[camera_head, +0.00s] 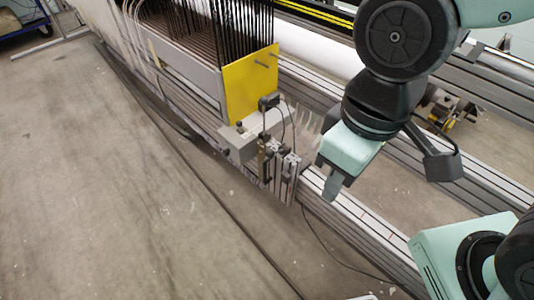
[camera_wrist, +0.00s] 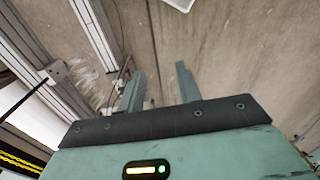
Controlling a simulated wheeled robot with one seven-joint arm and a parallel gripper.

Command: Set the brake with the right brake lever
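My gripper (camera_head: 328,180) is pale green with a dark wrist and hangs just right of the machine's end block, over the aluminium rail. In the wrist view its two fingers (camera_wrist: 158,85) stand apart with nothing between them. The end block carries small dark upright lever-like parts (camera_head: 264,158), with silver profile pieces beside them (camera_head: 290,172). I cannot tell for sure which part is the right brake lever. Small metal parts (camera_wrist: 119,84) show just left of the fingers in the wrist view, partly hidden by the left finger.
A yellow end plate (camera_head: 250,85) and hanging dark heddles stand behind the block. Clear bristle-like strips (camera_head: 307,122) lie close to my gripper. Long aluminium rails (camera_head: 362,222) run to the lower right. A dark cable crosses the floor. The concrete floor (camera_head: 90,190) at left is open.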

